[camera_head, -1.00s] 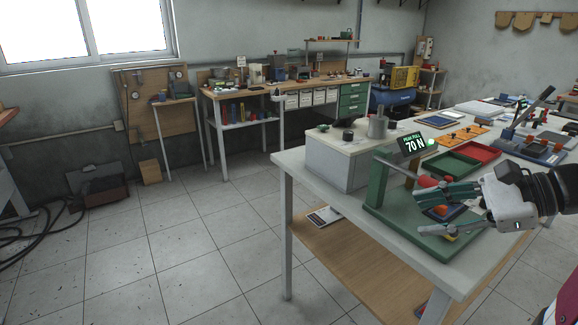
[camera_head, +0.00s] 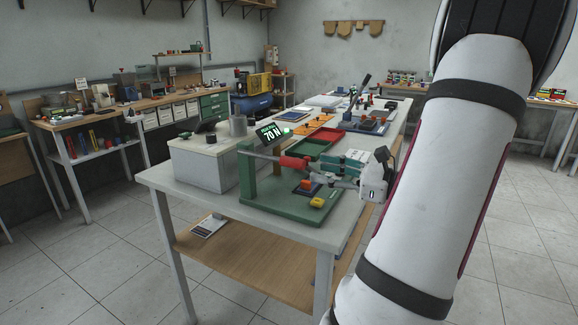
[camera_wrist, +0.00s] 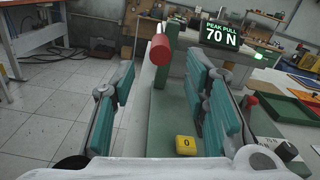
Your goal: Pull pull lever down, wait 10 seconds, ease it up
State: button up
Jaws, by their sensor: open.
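The pull lever, with its red cylindrical grip (camera_head: 293,163), juts from the green stand (camera_head: 246,175) and lies roughly level in the head view. The grip also shows in the wrist view (camera_wrist: 160,48), up ahead in the gap between my fingers. My gripper (camera_head: 322,170) is open, its teal fingers pointing at the grip from the right. In the wrist view my gripper (camera_wrist: 160,80) holds nothing, and the grip appears just beyond the fingertips. The display (camera_head: 272,133) on the stand reads PEAK PULL 70 N, with a green light beside it.
A yellow block (camera_head: 317,202) marked 0 and an orange-red button (camera_head: 306,183) sit on the green base under my gripper. A pale box (camera_head: 200,165) stands left of the stand. Green (camera_head: 307,149) and red (camera_head: 334,138) trays lie behind. Floor is clear left of the workbench.

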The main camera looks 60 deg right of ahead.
aim_at(292, 160)
jog(key=w, duration=0.6)
jog(key=w+b, duration=0.1)
jog(key=w, duration=0.2)
jog(key=shift+a, duration=0.3)
grip_shut()
